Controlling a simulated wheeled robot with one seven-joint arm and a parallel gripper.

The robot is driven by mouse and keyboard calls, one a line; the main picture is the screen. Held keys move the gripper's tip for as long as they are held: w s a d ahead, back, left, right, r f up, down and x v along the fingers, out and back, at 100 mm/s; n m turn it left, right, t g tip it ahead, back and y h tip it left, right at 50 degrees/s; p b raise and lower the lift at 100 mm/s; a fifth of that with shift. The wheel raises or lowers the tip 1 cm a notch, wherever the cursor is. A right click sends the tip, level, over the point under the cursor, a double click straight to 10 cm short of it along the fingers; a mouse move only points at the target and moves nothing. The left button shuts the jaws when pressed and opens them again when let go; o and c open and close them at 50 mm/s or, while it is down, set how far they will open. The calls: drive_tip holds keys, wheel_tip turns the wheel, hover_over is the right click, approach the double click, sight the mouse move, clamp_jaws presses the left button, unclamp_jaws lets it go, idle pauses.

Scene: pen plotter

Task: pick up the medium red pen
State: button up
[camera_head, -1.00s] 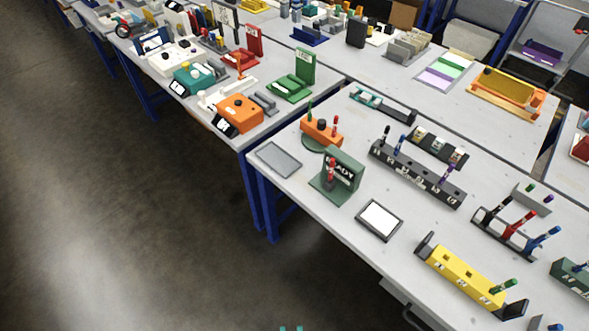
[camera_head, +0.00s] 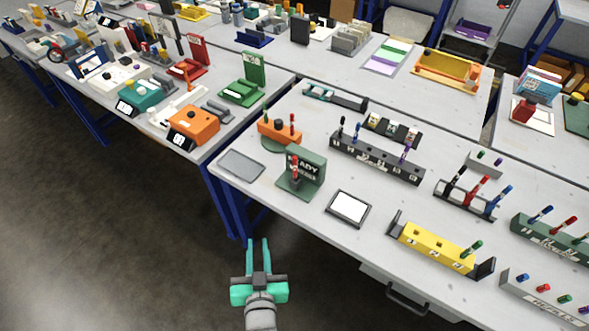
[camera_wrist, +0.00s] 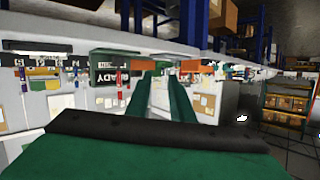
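Several red pens stand on the near table, and I cannot tell which one is the medium one. One red pen (camera_head: 295,168) is upright at the dark green READY stand (camera_head: 312,169); it also shows in the wrist view (camera_wrist: 120,82). Another red pen (camera_head: 292,122) is in the orange holder (camera_head: 268,131). A third red pen (camera_head: 478,187) leans in the black rack (camera_head: 451,198) between a black and a blue pen. More red pens stand in the racks at the right. My gripper (camera_head: 258,242) is open and empty, in front of the table's left edge, apart from every pen.
A grey tray (camera_head: 240,165) and a framed white pad (camera_head: 348,208) lie near the front edge. A yellow block (camera_head: 437,247) with a green pen stands to their right. A grey slotted rack (camera_head: 376,160) is behind. A drawer handle (camera_head: 405,300) juts out below the tabletop.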

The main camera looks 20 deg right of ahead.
drive_tip(key=w+d+r, duration=0.4)
drive_tip(key=w+d, duration=0.1)
drive_tip(key=w, duration=0.2)
drive_tip(key=g+h, duration=0.2)
drive_tip(key=h, duration=0.1)
approach(295, 164)
drive_tip(key=shift+m+y, duration=0.3)
drive_tip(key=shift+m, duration=0.1)
drive_tip(key=x, duration=0.5)
drive_tip(key=shift+w+d+r, duration=0.1)
drive_tip(key=shift+w+d, duration=0.1)
drive_tip(key=shift+w, duration=0.1)
drive_tip(key=shift+x, duration=2.65)
drive_tip(key=shift+s, duration=0.1)
clamp_jaws()
